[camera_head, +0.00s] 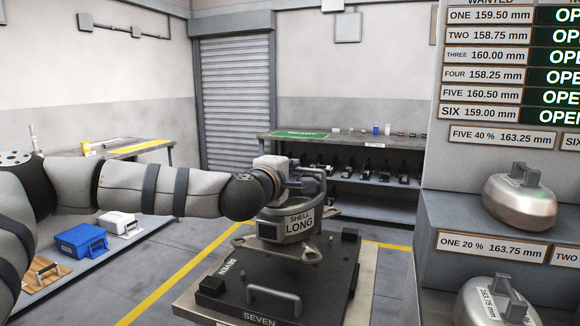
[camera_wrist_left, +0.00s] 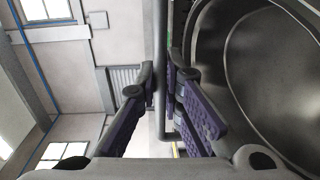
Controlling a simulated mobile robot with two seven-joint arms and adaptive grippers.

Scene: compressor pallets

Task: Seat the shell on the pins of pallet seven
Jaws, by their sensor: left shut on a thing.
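The shell (camera_head: 290,236) is a grey metal ring labelled SHELL LONG, with flange ears at its foot. It appears upright over the back part of pallet seven (camera_head: 232,271), a dark plate marked SEVEN with a grey handle at the front. My left gripper (camera_head: 305,181) is at the shell's top. In the left wrist view its fingers (camera_wrist_left: 162,78) are shut on a thin upright edge or bar of the shell, whose hollow round inside (camera_wrist_left: 245,60) fills the right side. The pins are not clearly visible. I cannot tell whether the flange touches the pallet.
A dark bench (camera_head: 352,141) with small parts and a lower shelf stands behind. At right, a grey shelf (camera_head: 450,213) carries rounded metal weights. Yellow lines mark open floor.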

